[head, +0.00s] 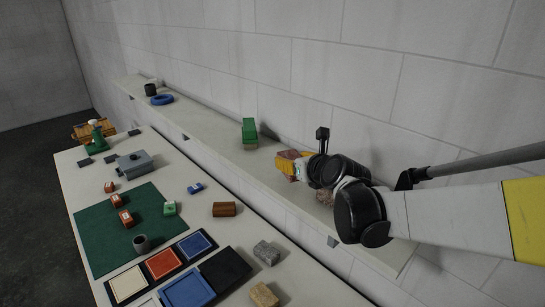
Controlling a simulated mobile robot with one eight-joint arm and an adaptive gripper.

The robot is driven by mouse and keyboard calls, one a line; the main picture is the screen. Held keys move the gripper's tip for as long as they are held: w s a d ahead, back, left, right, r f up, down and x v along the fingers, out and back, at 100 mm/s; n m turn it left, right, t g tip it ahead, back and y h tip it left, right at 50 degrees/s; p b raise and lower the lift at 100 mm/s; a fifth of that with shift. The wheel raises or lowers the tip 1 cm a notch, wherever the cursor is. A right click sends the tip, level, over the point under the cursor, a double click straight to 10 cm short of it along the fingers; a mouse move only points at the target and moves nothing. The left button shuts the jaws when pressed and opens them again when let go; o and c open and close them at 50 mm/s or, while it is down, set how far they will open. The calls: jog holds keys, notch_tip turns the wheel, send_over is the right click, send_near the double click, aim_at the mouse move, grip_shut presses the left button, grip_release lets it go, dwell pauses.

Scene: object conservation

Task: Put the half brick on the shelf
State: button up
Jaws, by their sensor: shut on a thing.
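The shelf (215,128) is a long pale ledge along the grey block wall. My gripper (299,169) reaches in from the right, over the shelf's near part. It is shut on a red-brown and yellow block at its fingertips, which I take to be the half brick (288,156). The gripper hides part of this block, and I cannot tell whether it touches the shelf. A rough brownish piece (324,197) shows just below the gripper, partly hidden.
A green block (250,133), a blue ring (162,100) and a dark cup (151,90) stand on the shelf. The table (185,161) below holds a green mat (100,225), coloured trays (166,264), a grey stone (267,253) and a tan block (264,295). Bare shelf lies left of the green block.

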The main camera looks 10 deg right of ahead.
notch_tip(320, 180, down, 4)
jog(key=shift+w+f, duration=0.1)
jog(key=shift+w, duration=0.05)
dwell(0.3)
jog(key=o, duration=1.4)
jog(key=shift+f+b, duration=0.1)
jog(key=shift+b, duration=0.2)
